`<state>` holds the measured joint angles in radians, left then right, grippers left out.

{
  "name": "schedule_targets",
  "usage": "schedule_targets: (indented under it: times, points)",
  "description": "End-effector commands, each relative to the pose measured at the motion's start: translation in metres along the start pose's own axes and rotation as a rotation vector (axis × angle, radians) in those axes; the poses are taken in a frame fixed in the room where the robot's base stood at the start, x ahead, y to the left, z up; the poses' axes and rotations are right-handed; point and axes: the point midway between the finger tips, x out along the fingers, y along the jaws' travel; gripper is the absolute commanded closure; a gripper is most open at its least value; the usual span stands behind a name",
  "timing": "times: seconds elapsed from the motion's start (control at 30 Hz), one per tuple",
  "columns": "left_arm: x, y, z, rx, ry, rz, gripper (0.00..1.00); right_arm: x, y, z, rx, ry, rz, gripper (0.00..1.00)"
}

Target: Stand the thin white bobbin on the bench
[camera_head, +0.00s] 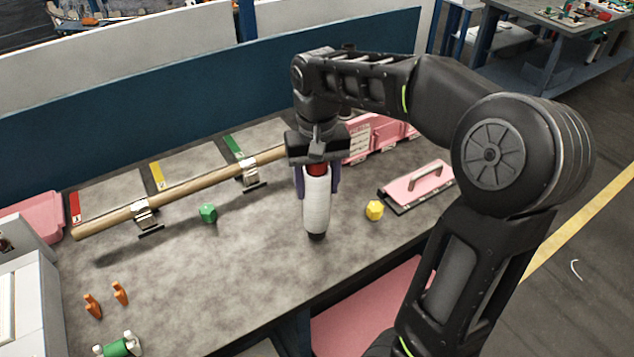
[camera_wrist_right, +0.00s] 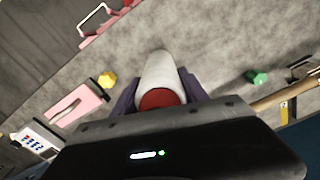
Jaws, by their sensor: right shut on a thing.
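The thin white bobbin (camera_head: 317,205) hangs upright below my right gripper (camera_head: 318,185) in the head view, with a red top and a dark lower end. My right gripper is shut on it, one purple finger on each side. The dark lower end appears at or just above the bench (camera_head: 240,285); I cannot tell whether it touches. In the right wrist view the bobbin (camera_wrist_right: 160,75) shows its red end between the fingers (camera_wrist_right: 158,95). My left gripper is not in view.
A green piece (camera_head: 208,213) and a yellow piece (camera_head: 374,210) lie on either side. A wooden rod (camera_head: 180,192) on metal clamps runs behind left. A pink float (camera_head: 415,184) lies right. Orange pegs (camera_head: 92,305) and a green spool (camera_head: 118,347) are front left. The front middle is clear.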

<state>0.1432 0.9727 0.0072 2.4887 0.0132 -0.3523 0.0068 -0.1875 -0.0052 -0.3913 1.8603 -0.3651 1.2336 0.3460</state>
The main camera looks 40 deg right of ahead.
Motion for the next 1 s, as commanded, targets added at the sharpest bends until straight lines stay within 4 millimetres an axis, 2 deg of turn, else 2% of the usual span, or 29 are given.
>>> schedule_targets:
  times: [0.27,0.3,0.5,0.6,0.87,1.0]
  points:
    - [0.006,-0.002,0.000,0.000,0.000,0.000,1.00,0.008,0.000,0.000,0.000,0.000,0.000,1.00]
    - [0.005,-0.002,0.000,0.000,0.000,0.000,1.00,0.007,0.000,0.000,0.000,0.001,0.000,0.45]
    - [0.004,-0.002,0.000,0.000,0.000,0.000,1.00,0.006,0.000,0.000,0.000,0.000,0.000,0.29]
    - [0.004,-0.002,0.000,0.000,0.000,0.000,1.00,0.007,0.000,0.000,0.000,0.000,0.000,0.23]
    - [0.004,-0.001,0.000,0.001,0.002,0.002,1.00,0.007,0.000,0.000,0.000,-0.001,0.000,0.23]
    - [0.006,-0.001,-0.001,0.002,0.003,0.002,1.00,-0.003,0.000,-0.001,0.000,0.002,-0.001,0.23]
